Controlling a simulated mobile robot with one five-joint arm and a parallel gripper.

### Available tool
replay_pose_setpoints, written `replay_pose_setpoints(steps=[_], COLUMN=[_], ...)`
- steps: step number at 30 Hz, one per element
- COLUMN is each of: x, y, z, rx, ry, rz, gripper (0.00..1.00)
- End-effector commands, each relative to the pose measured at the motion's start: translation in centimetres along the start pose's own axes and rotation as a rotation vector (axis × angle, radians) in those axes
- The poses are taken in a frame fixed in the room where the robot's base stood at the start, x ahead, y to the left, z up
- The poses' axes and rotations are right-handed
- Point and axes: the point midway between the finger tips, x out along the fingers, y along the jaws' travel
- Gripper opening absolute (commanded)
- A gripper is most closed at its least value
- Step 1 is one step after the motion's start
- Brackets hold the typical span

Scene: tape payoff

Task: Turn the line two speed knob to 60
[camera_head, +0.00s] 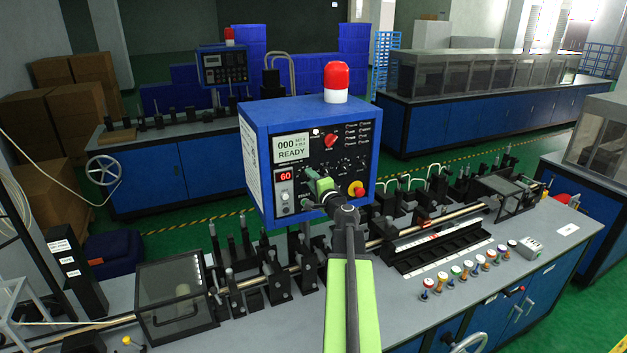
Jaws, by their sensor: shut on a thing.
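A blue control box (255,165) with a black front panel stands at the middle of the view. Its red number display (285,177) reads 60. Its pale screen (292,148) reads 000 and READY. My gripper (317,184) is at the lower middle of the panel, shut on a knob there. The jaws and the arm cover the knob, so its pointer and most of its scale are hidden. A red switch (331,141) is above the gripper. A red stop button on yellow (357,188) is close to its right.
A red and white beacon (337,83) tops the box. Another machine with a similar panel (222,66) stands behind left.

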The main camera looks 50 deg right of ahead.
Motion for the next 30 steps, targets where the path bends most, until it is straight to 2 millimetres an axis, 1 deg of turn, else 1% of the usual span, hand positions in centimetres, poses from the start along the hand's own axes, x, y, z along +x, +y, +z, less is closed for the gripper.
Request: replay_pose_setpoints(steps=[3, 9, 26, 27, 30], x=[-0.13, -0.13, -0.13, -0.13, -0.1], y=[0.13, 0.11, 0.11, 0.11, 0.08], z=[0.02, 0.03, 0.02, 0.02, 0.01], rx=[-0.063, -0.125, -0.15, -0.15, -0.148], ry=[0.0, -0.001, -0.001, -0.001, -0.001], rz=[0.003, 0.003, 0.003, 0.003, 0.002], gripper=[0.0, 0.0, 0.0, 0.37, 0.5])
